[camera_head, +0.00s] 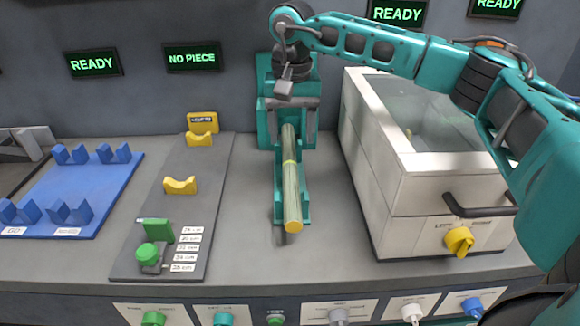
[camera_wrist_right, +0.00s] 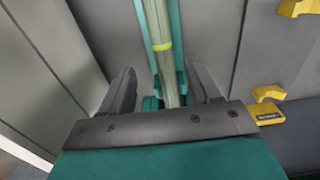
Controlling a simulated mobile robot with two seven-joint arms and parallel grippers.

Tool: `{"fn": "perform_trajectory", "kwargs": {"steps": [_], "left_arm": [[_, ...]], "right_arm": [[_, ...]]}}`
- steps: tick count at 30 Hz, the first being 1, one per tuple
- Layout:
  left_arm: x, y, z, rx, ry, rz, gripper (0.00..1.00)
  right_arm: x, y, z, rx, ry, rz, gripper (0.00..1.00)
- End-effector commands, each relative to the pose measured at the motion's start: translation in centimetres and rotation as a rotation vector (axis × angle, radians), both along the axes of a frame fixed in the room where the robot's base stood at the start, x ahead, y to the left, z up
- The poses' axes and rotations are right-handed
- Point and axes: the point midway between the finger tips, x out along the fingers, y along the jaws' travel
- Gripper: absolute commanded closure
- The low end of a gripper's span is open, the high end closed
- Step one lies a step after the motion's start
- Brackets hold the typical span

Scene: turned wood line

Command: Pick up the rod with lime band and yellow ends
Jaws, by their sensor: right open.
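The rod (camera_head: 291,195) is pale wood with a lime band and a yellow near end. It lies lengthwise in a narrow teal holder (camera_head: 306,215) on the grey bench; its far end is partly hidden near my gripper. My right gripper (camera_head: 291,128) is open and empty, pointing down at the rod's far part, with one finger on each side of it in the picture. In the right wrist view, the rod (camera_wrist_right: 158,25) with its lime band runs between the open fingers (camera_wrist_right: 165,90); I cannot tell the height gap. My left gripper is not in view.
A white lidded box (camera_head: 400,215) with a dark handle stands close on the right. A dark gauge board (camera_head: 215,165) with yellow rests and a green stop lies left. A blue rack (camera_head: 45,190) is farther left. Bare bench lies beside the holder.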

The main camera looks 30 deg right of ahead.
Motion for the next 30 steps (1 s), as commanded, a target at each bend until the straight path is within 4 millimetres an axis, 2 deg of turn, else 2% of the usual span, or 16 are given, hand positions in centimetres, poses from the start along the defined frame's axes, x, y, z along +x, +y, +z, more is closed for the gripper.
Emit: {"fn": "perform_trajectory", "kwargs": {"steps": [1, 8, 12, 17, 25, 30], "left_arm": [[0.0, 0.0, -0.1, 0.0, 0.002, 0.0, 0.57], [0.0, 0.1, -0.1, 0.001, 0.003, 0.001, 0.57], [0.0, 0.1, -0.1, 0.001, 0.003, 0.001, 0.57], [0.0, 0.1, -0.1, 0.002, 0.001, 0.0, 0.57], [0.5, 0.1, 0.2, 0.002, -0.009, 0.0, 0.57], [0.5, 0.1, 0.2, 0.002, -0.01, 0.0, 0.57]], "right_arm": [[-0.1, 0.0, -0.8, -0.001, 0.003, 0.0, 0.38], [0.0, 0.1, -2.5, 0.0, 0.002, 0.0, 0.38], [-0.1, 0.4, -4.7, -0.001, 0.004, 0.0, 0.38], [-0.1, 0.4, -6.5, 0.0, 0.001, -0.001, 0.38], [0.0, 0.4, -6.8, 0.001, 0.001, -0.001, 0.38], [0.0, 0.4, -6.8, 0.001, 0.001, -0.001, 0.54]]}}
